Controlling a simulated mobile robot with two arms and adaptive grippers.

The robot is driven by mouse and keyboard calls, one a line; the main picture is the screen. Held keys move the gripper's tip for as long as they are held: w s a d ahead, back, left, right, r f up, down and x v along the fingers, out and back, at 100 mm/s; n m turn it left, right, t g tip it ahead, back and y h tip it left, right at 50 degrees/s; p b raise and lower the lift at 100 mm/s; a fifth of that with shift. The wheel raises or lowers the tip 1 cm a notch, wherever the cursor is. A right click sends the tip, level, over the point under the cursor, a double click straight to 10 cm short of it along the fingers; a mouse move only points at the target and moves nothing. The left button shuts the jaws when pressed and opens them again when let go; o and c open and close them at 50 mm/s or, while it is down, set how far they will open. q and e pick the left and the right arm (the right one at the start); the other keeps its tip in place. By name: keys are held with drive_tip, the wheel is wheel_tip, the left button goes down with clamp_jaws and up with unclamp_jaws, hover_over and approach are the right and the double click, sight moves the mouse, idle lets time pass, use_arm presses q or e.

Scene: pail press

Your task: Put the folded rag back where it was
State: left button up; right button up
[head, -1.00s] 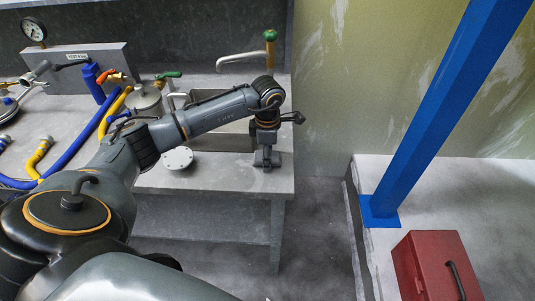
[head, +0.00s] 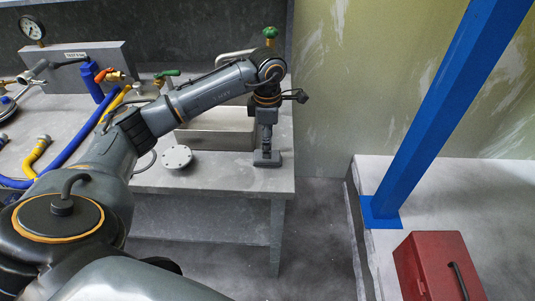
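My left gripper (head: 267,157) points down over the right end of the grey workbench (head: 225,179), close to its top near the front right corner. It is small and seen from above, so I cannot tell whether its fingers are open or shut, or whether it touches the bench. I cannot make out a folded rag anywhere; it may be hidden by my arm or gripper. My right gripper is not in view.
A metal basin (head: 215,138) lies behind and left of the gripper, with a green-knobbed tap (head: 270,35) behind. A round white flange (head: 177,157) sits on the bench. Hoses (head: 75,150) lie left. A blue post (head: 440,115) and red toolbox (head: 438,266) stand right.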

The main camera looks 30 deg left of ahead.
use_arm(q)
wheel_tip(320, 180, up, 6)
drive_tip(key=b, duration=0.1)
idle(0.5)
